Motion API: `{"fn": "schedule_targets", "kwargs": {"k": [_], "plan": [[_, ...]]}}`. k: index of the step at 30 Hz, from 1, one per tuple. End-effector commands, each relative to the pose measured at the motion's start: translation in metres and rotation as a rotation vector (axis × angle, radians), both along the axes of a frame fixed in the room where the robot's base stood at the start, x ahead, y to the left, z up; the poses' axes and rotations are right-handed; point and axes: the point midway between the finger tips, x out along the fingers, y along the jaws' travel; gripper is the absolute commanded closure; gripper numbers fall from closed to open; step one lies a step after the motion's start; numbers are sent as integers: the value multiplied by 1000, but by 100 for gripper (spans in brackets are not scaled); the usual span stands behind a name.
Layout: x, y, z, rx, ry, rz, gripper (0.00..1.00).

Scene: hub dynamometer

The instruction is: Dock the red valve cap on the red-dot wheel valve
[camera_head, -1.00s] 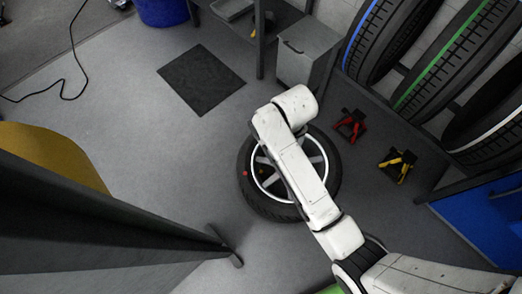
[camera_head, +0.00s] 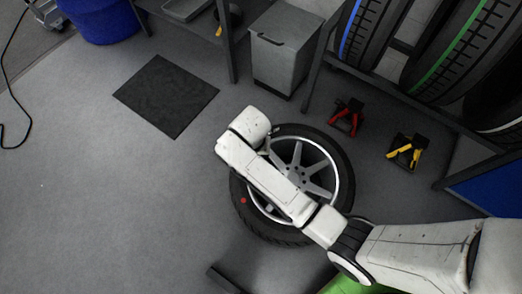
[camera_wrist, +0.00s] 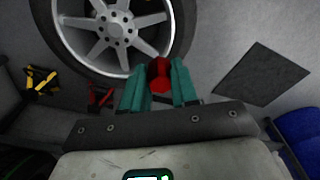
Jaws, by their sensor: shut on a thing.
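The red valve cap (camera_wrist: 160,74) is between the teal fingers of my gripper (camera_wrist: 159,84) in the wrist view, and the fingers are shut on it. In the head view my gripper and the cap are hidden behind my white arm. The wheel (camera_head: 340,155) lies flat on the floor under my arm, with a black tyre and silver spokes. A red dot (camera_head: 243,200) shows on its left side. The wheel also fills the upper left of the wrist view (camera_wrist: 183,22), beyond the cap. The valve itself is too small or hidden to tell.
A red stand (camera_head: 347,117) and a yellow stand (camera_head: 407,151) are right of the wheel. A grey cabinet (camera_head: 285,50) and a tyre rack (camera_head: 310,65) stand behind. A dark mat (camera_head: 166,96) and a blue bin (camera_head: 100,20) are at upper left.

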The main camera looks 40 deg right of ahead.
Motion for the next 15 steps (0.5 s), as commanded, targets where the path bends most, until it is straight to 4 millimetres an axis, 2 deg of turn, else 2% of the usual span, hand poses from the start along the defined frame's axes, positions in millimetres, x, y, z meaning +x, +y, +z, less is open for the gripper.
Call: {"fn": "schedule_targets", "kwargs": {"k": [1,15], "plan": [[-3,0,-34,-2,4,-48,100],[-23,-1,-204,-22,2,-533,100]]}}
